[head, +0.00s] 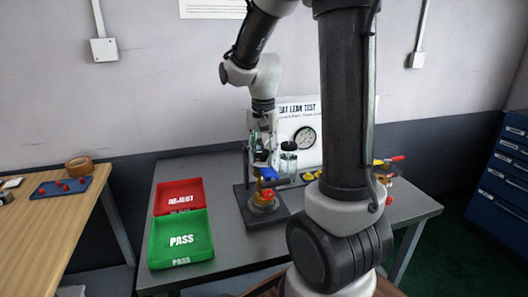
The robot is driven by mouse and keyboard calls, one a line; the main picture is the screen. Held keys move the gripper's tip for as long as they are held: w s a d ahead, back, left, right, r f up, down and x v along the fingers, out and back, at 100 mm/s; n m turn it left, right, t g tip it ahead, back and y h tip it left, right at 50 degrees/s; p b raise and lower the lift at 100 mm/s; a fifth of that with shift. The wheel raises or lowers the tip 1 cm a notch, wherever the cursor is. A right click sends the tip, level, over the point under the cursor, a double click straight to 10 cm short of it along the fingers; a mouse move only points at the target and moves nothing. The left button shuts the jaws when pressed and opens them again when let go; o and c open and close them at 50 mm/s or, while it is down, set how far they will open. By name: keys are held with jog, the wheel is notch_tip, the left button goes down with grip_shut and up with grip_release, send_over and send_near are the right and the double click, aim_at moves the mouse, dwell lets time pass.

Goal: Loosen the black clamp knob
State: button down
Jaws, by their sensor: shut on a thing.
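A clamp stand with a dark base (241,213) stands on the grey bench. My gripper (262,153) reaches down from above at the upper part of this stand and is shut on a small dark thing there, which looks like the black clamp knob. The fingers cover most of the knob, so its outline and how far it is turned do not show. Just below the gripper is a valve with a blue lever (266,172) and brassy body. A red part (267,195) shows low on the valve, which sits upright on the base.
A red REJECT tray (164,203) and a green PASS tray (156,250) lie left of the stand. A gauge panel (314,112) and a glass jar (288,160) stand behind it. My arm hides part of the bench's right side, where a red-handled valve (397,158) shows.

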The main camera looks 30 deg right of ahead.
jog(key=n, duration=0.6)
jog(key=shift+s+f+n, duration=0.15)
jog(key=shift+f+n, duration=0.05)
jog(key=shift+n, duration=0.1)
jog(key=n, duration=0.7)
jog(key=c, duration=1)
grip_release()
jog(key=shift+f, duration=0.1)
jog(key=shift+r, duration=3.2)
